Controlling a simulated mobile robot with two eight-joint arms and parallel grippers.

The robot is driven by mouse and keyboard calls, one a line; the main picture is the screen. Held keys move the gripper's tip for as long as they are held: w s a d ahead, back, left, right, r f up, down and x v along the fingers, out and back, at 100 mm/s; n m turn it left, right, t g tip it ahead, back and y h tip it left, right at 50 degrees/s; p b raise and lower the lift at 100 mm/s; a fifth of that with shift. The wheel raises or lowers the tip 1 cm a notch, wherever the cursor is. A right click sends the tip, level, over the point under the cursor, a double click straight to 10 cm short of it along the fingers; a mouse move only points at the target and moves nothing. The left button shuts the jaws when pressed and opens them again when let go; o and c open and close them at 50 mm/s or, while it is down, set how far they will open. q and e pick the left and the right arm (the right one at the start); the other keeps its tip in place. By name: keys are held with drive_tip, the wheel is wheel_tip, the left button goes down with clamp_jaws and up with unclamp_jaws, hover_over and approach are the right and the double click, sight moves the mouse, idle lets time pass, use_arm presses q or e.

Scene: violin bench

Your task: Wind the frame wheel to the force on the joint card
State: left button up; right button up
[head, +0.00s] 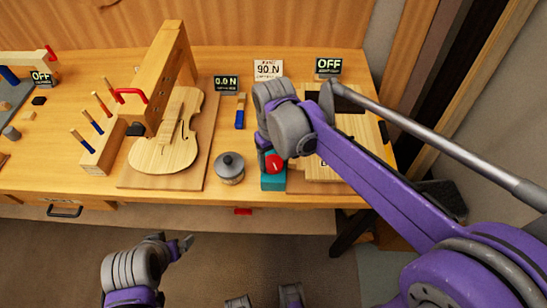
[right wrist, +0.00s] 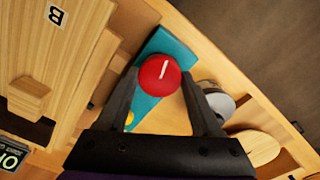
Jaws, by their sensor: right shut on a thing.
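The red wheel (head: 274,162) with a white mark sits on a teal block (head: 272,182) at the bench's front edge. In the right wrist view the wheel (right wrist: 160,74) lies between the fingertips of my right gripper (right wrist: 160,82), which is shut on it. The teal block (right wrist: 170,46) shows beneath. The white card (head: 268,69) at the back appears to read 90 N; its small print is unreadable. The small display (head: 227,84) left of it reads 0.0 N. My left gripper (head: 174,243) is empty, fingers apart, in front of the bench.
A violin body (head: 168,140) lies on a board under a wooden frame (head: 164,65) with a red handle. A grey lidded pot (head: 230,168) stands just left of the teal block. A wooden piece (head: 322,172) lies to its right. Another display (head: 328,65) reads OFF.

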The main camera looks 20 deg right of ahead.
sight(274, 162)
idle(0.3)
drive_tip(key=o, duration=1.4)
drive_tip(key=shift+c, duration=0.2)
wheel_tip(274, 162, up, 11)
drive_tip(key=shift+p, duration=0.45)
drive_tip(key=shift+f, duration=0.1)
drive_tip(key=s+d+f+m+t+p, duration=0.1)
drive_tip(key=s+d+f+m+t, duration=0.2)
drive_tip(key=s+f, duration=0.9)
drive_tip(key=s+d+t, duration=0.1)
drive_tip(key=d+t, duration=0.1)
drive_tip(key=d, duration=0.1)
drive_tip(key=shift+s+d, duration=0.35)
drive_tip(key=shift+d, duration=0.05)
